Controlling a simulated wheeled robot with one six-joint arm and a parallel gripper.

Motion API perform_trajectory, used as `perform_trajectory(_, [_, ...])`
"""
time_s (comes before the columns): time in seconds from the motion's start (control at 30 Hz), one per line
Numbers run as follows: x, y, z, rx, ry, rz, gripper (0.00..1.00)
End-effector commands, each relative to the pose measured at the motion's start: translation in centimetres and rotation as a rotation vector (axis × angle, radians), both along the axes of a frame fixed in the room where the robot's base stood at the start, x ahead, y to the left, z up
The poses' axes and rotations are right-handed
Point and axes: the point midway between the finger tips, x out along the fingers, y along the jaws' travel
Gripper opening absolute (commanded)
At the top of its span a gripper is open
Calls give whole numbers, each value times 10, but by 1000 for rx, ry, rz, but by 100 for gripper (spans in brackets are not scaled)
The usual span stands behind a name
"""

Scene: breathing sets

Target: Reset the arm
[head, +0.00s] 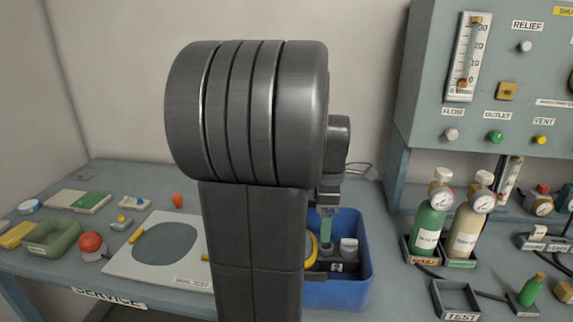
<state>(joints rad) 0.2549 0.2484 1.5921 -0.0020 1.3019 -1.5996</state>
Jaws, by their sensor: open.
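My dark grey arm stands upright in the middle of the head view and hides much of the bench behind it. My gripper (327,208) shows only in part at the arm's right side, above a blue bin (362,284). It is open; its fingertips are small and partly hidden. A green item (326,228) shows just below it in the bin, and I cannot tell whether they touch. The bin also holds a yellow ring (311,250) and small dark and pale parts.
A green bottle (427,232) and beige bottle (466,235) stand right of the bin. A gauge panel (430,110) rises behind them.

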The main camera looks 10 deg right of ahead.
Motion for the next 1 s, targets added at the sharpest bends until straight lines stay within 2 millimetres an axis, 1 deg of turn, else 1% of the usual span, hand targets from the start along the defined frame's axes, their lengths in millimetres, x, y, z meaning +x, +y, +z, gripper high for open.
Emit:
perform_trajectory(0.03, [-1, 0, -9, 1, 4, 0, 73])
perform_trajectory(0.4, [-1, 0, -82, 1, 5, 0, 73])
perform_trajectory(0.57, [-1, 0, -111, 1, 4, 0, 73])
perform_trajectory(0.6, [-1, 0, -109, 0, 0, 0, 73])
perform_trajectory(0.63, [0, 0, -101, -1, -4, 0, 73])
perform_trajectory(0.73, [0, 0, -89, -1, -4, 0, 73])
perform_trajectory(0.9, [0, 0, -80, 0, -2, 0, 73])
perform_trajectory(1.0, [0, 0, -79, 0, -1, 0, 73])
